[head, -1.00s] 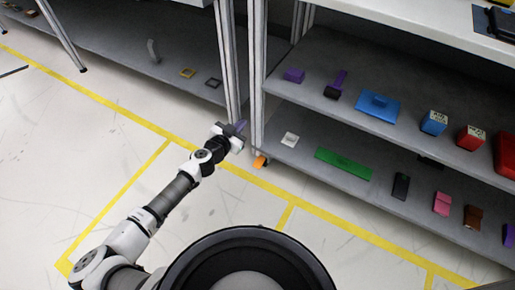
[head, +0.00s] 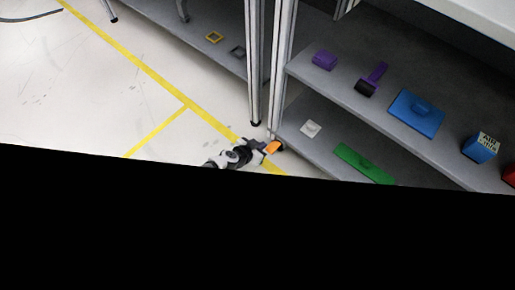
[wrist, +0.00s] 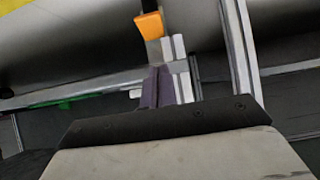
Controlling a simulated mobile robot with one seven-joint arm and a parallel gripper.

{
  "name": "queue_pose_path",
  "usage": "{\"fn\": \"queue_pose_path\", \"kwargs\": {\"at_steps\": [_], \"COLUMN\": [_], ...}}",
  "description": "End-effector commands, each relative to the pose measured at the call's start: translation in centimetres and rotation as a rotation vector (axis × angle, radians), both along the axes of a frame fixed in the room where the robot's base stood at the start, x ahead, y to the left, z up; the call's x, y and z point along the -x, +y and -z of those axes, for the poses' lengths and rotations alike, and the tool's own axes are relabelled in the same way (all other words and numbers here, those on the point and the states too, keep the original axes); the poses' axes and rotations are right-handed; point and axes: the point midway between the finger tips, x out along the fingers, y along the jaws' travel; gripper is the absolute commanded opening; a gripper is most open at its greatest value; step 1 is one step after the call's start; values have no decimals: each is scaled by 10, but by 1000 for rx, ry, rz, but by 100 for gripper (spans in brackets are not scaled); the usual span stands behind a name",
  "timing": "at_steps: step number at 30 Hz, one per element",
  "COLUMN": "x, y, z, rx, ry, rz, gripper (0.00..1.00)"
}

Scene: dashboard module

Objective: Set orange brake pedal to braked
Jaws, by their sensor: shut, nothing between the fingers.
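The orange brake pedal (head: 272,147) is low at the foot of the shelf's front left post, near the floor. It also shows in the wrist view (wrist: 150,26) at the upper middle, as an orange pad on a small grey mount, beyond the fingers. My gripper (head: 258,146) is beside the pedal, just to its left in the head view. In the wrist view my gripper's fingers (wrist: 160,88) are together and hold nothing, pointing toward the pedal. I cannot tell whether they touch it. How far the pedal is tilted is unclear.
A metal post (head: 283,80) rises close to the pedal. The lower shelf holds a white square piece (head: 311,128) and a green bar (head: 364,163). Purple pieces and a blue block (head: 416,112) sit above. Open floor lies left. Black covers the lower head view.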

Motion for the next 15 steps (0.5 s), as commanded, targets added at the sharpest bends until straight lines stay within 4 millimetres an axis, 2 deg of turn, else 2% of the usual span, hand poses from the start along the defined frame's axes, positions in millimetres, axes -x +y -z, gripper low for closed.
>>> {"fn": "queue_pose_path", "kwargs": {"at_steps": [1, 6, 9, 15], "x": [-8, -32, -34, -36], "y": [-7, -24, -25, -27], "z": [12, 33, 50, 65], "rx": [-2, -1, 1, 2], "ry": [-1, -1, 0, -1], "rz": [4, 3, -1, -1], "gripper": [0, 0, 0, 0]}}
